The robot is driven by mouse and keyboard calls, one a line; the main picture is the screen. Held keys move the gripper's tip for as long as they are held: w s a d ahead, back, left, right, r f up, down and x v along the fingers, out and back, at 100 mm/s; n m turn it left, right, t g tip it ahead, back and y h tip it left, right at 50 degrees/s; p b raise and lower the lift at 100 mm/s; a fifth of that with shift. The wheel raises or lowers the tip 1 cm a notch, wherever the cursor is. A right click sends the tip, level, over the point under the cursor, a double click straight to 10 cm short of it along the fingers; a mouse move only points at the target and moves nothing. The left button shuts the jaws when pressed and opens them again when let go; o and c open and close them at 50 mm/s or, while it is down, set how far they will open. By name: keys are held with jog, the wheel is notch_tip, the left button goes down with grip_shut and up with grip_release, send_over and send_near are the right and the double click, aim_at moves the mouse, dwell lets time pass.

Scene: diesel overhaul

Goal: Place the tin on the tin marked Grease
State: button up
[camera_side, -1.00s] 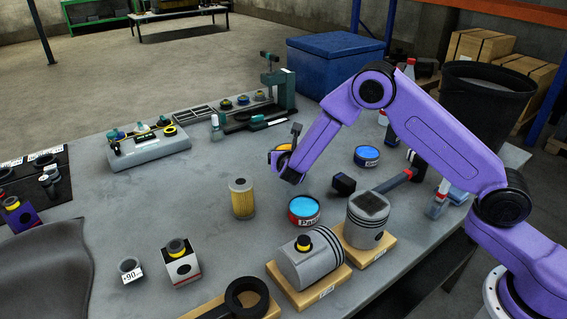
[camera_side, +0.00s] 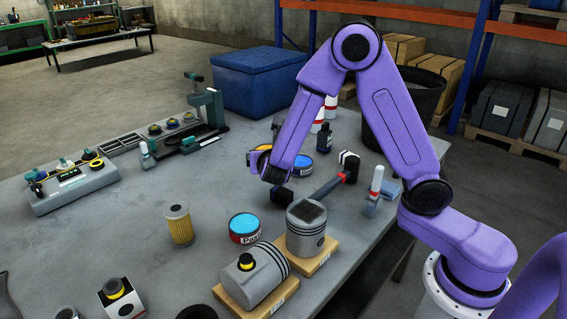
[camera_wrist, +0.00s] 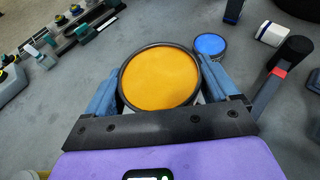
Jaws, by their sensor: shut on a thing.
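My gripper (camera_wrist: 165,85) is shut on a tin with an orange top (camera_wrist: 160,76), one blue finger on each side of it. In the side view my gripper (camera_side: 262,165) hides most of this tin. A blue-topped tin (camera_wrist: 210,44) stands just beyond the held tin, to its right in the wrist view. In the side view this blue-topped tin (camera_side: 301,164) stands right of my gripper, partly behind my arm; its label is too small to read. Another tin (camera_side: 244,228), light blue on top with a red side, has a label starting "Pas" and stands nearer the camera.
A long-handled hammer (camera_side: 332,183) lies right of the blue-topped tin, with a dark bottle (camera_side: 324,138) behind. A piston (camera_side: 305,232) on a wooden block and a yellow filter (camera_side: 179,225) stand nearer. The bench between filter and gripper is clear.

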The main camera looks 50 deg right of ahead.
jog(key=s+d+r+m+g+h, duration=0.1)
jog(key=s+d+m+g+h, duration=0.2)
jog(key=d, duration=0.4)
jog(key=s+d+r+m+g+h, duration=0.1)
jog(key=s+d+r+m+g, duration=0.15)
jog(key=s+d, duration=0.4)
send_over(300, 162)
jog(key=shift+m+g, duration=0.25)
jog(key=f, duration=0.9)
jog(key=shift+s+f, duration=0.3)
jog(key=shift+f, duration=0.1)
jog(key=shift+w+f, duration=0.15)
jog(key=shift+f, duration=0.8)
jog(key=shift+w+f, duration=0.15)
jog(key=shift+f, duration=0.8)
